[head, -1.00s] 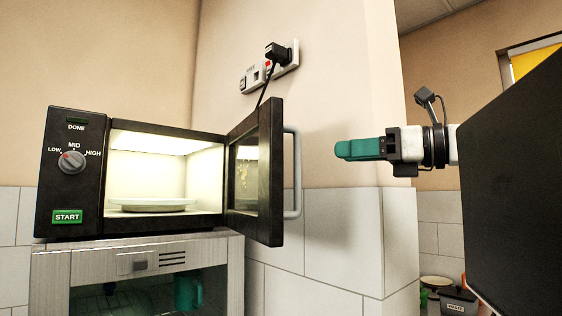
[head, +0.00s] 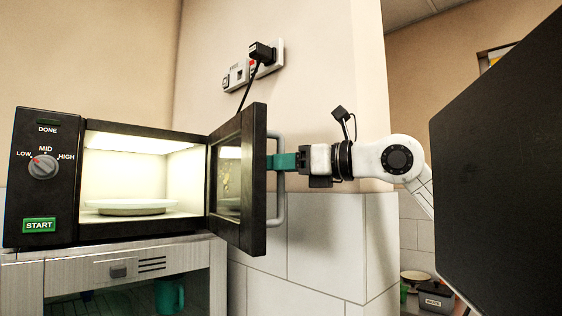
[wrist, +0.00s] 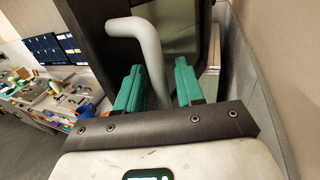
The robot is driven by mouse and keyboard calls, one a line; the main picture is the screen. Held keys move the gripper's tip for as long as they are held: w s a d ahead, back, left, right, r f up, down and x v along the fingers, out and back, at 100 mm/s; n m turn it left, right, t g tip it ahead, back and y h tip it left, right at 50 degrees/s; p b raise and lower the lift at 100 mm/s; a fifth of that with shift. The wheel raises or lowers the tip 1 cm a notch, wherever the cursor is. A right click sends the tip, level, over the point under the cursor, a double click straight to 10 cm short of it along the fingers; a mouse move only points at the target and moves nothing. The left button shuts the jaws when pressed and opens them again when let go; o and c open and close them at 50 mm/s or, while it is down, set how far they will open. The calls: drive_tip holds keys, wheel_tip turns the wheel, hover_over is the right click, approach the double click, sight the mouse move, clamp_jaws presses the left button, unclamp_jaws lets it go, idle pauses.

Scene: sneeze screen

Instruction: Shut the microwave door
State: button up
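The black microwave (head: 58,190) stands on a metal cabinet at the left of the head view, lit inside. Its door (head: 254,185) stands wide open, swung out to the right. A grey bar handle (head: 278,208) runs along the door's outer side. My gripper (head: 280,161) has green fingers and is at the handle's upper part, close to the door. In the wrist view my gripper (wrist: 159,82) is open, with the handle (wrist: 149,42) passing between its two fingers. I cannot tell whether either finger touches it. The door's dark outer face also shows there (wrist: 88,35).
A white plate (head: 125,207) lies inside the microwave. A wall socket (head: 252,68) with a plug and cord is above the door. A tiled wall (head: 325,245) is behind the door and gripper. A cluttered counter (wrist: 50,95) shows at the left of the wrist view.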

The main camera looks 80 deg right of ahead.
clamp_jaws()
idle(0.3)
idle(0.3)
